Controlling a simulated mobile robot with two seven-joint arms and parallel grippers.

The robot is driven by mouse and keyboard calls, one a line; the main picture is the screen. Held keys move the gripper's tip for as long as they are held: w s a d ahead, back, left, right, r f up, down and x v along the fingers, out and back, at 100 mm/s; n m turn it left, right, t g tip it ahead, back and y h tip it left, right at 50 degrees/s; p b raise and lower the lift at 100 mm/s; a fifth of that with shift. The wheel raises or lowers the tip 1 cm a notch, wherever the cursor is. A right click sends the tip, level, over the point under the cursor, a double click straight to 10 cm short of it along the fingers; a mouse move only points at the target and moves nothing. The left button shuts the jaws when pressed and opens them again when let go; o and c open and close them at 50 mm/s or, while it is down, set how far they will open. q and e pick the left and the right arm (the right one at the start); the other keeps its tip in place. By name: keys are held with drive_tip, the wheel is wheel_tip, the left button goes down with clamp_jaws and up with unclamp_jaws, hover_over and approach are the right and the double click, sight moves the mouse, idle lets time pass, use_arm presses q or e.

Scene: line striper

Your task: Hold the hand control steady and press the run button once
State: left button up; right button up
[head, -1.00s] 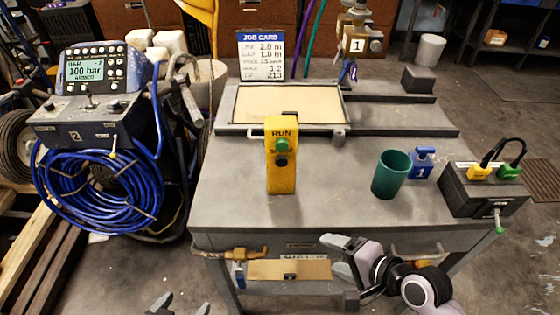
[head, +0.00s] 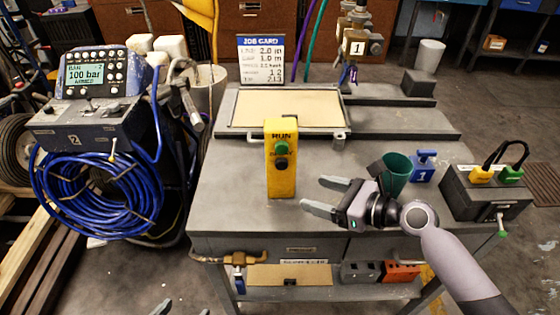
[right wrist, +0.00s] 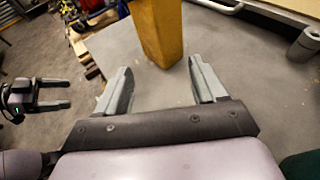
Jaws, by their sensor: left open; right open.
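The yellow hand control (head: 281,182) stands upright on the grey bench top. Its front face carries the word RUN, a green button (head: 281,147) and a black button (head: 281,163) below it. My right gripper (head: 312,194) is open and empty just to the right of the control, low over the bench, fingers pointing at it. In the right wrist view the control's lower part (right wrist: 157,35) stands just beyond the two open fingertips, apart from them; its buttons are out of that view. My left gripper (head: 182,309) barely shows at the bottom edge; the right wrist view shows it open and empty (right wrist: 66,97).
A dark box with yellow and green plugs (head: 488,190) is at the right edge. A framed tan panel (head: 287,107) lies behind the control.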

sight(294, 187)
drive_tip(key=b+x, duration=0.2)
drive_tip(key=x, duration=0.1)
drive_tip(key=b+x, duration=0.3)
drive_tip(key=shift+f, duration=0.25)
drive_tip(key=x, duration=0.2)
drive_tip(key=shift+w+a+r+p, duration=0.15)
drive_tip(key=shift+w+a+p, duration=0.1)
drive_tip(key=shift+a+p, duration=0.05)
drive_tip(key=shift+w+a+f, duration=0.2)
drive_tip(key=shift+w+a, duration=0.1)
drive_tip(key=shift+a, duration=0.15)
clamp_jaws()
drive_tip(key=shift+o, duration=1.4)
unclamp_jaws()
